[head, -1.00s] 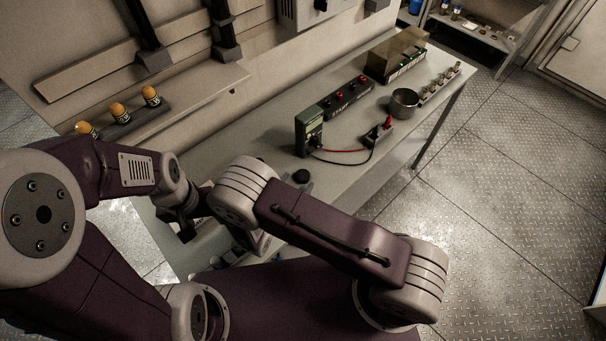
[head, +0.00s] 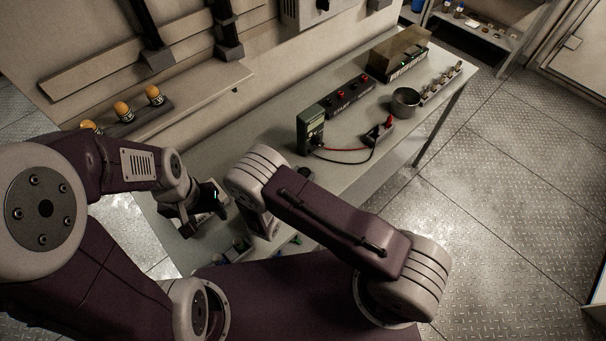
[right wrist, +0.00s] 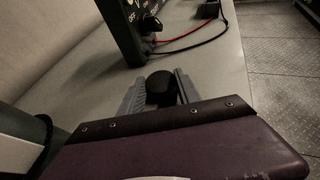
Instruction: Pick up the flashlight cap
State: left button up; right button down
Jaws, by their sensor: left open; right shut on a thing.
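The flashlight cap appears as a small black rounded piece (right wrist: 160,88) between the two grey fingers of my right gripper (right wrist: 161,86) in the right wrist view. The fingers are shut on it, just above the grey bench top or close to it; I cannot tell if it touches. In the head view a black round piece, likely the cap (head: 304,173), shows just past my right wrist, which hides the right gripper there. My left gripper (head: 207,209) is open over the near left end of the bench, partly hidden by its own wrist.
Orange-topped pieces (head: 123,111) stand on the ledge at left. Small items lie below the right wrist.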

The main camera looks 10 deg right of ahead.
aim_at(302, 168)
jog(key=shift+r, duration=0.4)
notch_tip(302, 168, up, 3)
jog(key=shift+r, duration=0.1)
jog(key=s+d+r, duration=0.6)
jog(key=d+r, duration=0.1)
jog(key=d, duration=0.3)
jog(key=shift+s+f, duration=0.1)
jog(key=shift+f, duration=0.05)
